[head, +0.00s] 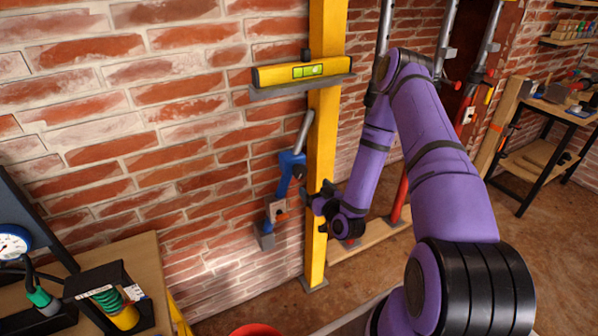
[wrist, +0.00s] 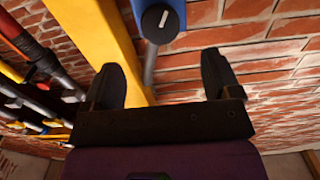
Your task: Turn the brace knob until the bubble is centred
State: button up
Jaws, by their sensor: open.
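A yellow spirit level (head: 275,76) sits on a grey ledge across the yellow post, with a green vial (head: 308,71); the bubble is too small to place exactly. The blue brace (head: 291,163) stands against the wall just left of the post. The wrist view shows its black round knob (wrist: 160,22) with a white pointer line, on a blue body, beyond my fingertips and roughly between them. My gripper (wrist: 163,80) is open and empty, apart from the knob. In the head view my gripper (head: 314,203) is beside the post, right of the brace's lower part.
The yellow post (head: 321,130) stands close to my gripper. A wooden bench (head: 150,255) with a gauge (head: 12,243) and a green coil spring (head: 107,299) is at lower left. A red round object (head: 256,330) shows at the bottom edge. Another workbench (head: 555,108) stands at far right.

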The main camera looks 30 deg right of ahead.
aim_at(301, 174)
jog(key=w, duration=1)
jog(key=shift+w, duration=0.35)
jog(key=c, duration=0.9)
